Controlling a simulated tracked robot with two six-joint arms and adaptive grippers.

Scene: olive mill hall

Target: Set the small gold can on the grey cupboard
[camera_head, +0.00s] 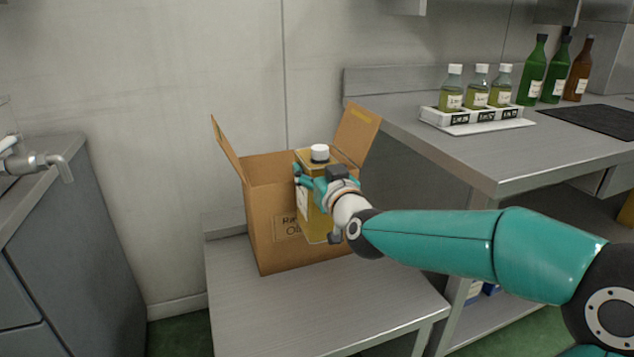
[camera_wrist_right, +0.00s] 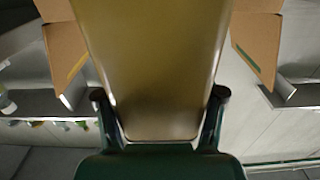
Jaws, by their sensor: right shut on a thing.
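The small gold can (camera_head: 317,224), with a white cap, is upright in my right gripper (camera_head: 308,180). The gripper is shut on its upper part. In the head view the can is in front of the open cardboard box and covers part of its front; I cannot tell whether they touch. In the right wrist view the can (camera_wrist_right: 155,65) fills the middle, between the two fingers. The grey cupboard (camera_head: 75,240) stands at the left edge of the head view, well left of the can. My left gripper is not in view.
The cardboard box (camera_head: 268,215), flaps raised, stands on a low metal table (camera_head: 240,310). A metal tap (camera_head: 45,163) juts over the cupboard. At right, a steel bench (camera_head: 440,140) holds a white rack (camera_head: 475,123) of small bottles and several taller bottles (camera_head: 558,72).

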